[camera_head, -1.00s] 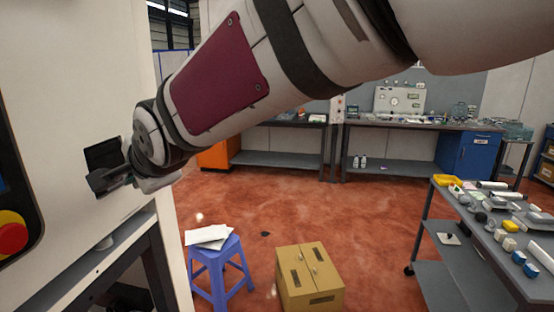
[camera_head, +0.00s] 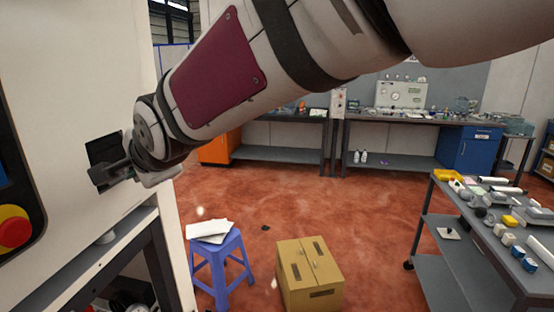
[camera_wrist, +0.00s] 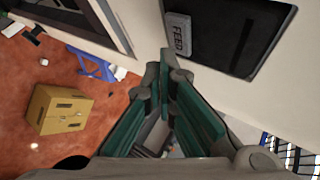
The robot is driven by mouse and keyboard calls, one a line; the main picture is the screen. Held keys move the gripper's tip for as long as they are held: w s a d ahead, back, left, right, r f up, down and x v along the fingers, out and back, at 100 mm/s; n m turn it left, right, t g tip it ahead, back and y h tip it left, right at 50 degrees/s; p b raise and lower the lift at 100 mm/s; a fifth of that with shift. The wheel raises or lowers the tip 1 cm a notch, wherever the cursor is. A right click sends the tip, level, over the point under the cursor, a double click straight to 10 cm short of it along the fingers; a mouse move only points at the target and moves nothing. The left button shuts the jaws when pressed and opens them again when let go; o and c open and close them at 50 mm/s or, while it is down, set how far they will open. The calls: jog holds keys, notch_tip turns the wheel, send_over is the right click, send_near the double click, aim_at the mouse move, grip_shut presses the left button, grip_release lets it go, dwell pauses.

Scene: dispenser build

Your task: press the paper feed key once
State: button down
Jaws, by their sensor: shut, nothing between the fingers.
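The paper feed key is a grey rectangular key marked FEED (camera_wrist: 179,36) in the wrist view. It sits at the left end of a dark recessed panel (camera_wrist: 235,30) in a pale wall. My gripper (camera_wrist: 166,62) is shut and empty, its green-padded fingers meeting at the tips. The tips are just below the key in the picture; I cannot tell whether they touch it. In the head view the gripper (camera_head: 98,175) is at the lower edge of the dark panel (camera_head: 103,147), and the key is hidden or too small to make out.
A red button on a yellow base (camera_head: 15,232) is on the pale wall (camera_head: 70,80) at left. A blue stool (camera_head: 222,262) with papers and a cardboard box (camera_head: 309,275) stand on the floor. A cluttered cart (camera_head: 490,225) is at right. The floor between is open.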

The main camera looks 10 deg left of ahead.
jog(key=shift+a+p, duration=0.85)
jog(key=shift+p, duration=0.05)
dwell(1.7)
jog(key=shift+d, duration=0.1)
jog(key=shift+d+b, duration=0.35)
jog(key=shift+d, duration=0.35)
jog(key=shift+d, duration=0.1)
jog(key=shift+s+d+b, duration=0.15)
jog(key=shift+d+b, duration=0.9)
jog(key=shift+d, duration=0.15)
jog(key=shift+s+d+b, duration=0.1)
jog(key=shift+d+b, duration=0.95)
jog(key=shift+d, duration=0.15)
